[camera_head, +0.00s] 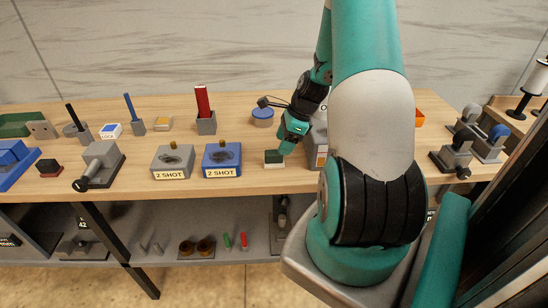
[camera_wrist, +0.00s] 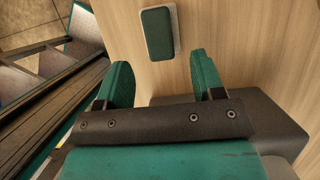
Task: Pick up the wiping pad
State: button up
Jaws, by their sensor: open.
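The wiping pad, a small block with a dark green top and a pale base, lies on the wooden table near its front edge (camera_head: 274,163). In the wrist view the wiping pad (camera_wrist: 156,33) lies ahead of the fingers, roughly in line with the gap between them. My gripper (camera_head: 287,147) is just above and to the right of the pad in the head view. In the wrist view my gripper (camera_wrist: 161,68) has its two green fingers apart, with nothing between them.
Left of the pad stand a blue "2 SHOT" tray (camera_head: 222,171) and a grey one (camera_head: 173,173). A round blue-topped container (camera_head: 262,117) is behind. A grey machine (camera_head: 318,145) stands close on the right, partly hidden by my arm. The table's front edge is near.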

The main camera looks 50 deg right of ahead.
aim_at(275, 152)
jog(key=x, duration=0.1)
jog(key=p+x, duration=0.1)
jog(key=x, duration=0.1)
jog(key=p+x, duration=0.1)
jog(key=shift+w+a+f, duration=0.1)
jog(key=shift+w+a, duration=0.3)
jog(key=shift+w, duration=0.05)
jog(key=shift+w+f, duration=0.1)
jog(key=shift+f, duration=0.4)
jog(key=c, duration=1)
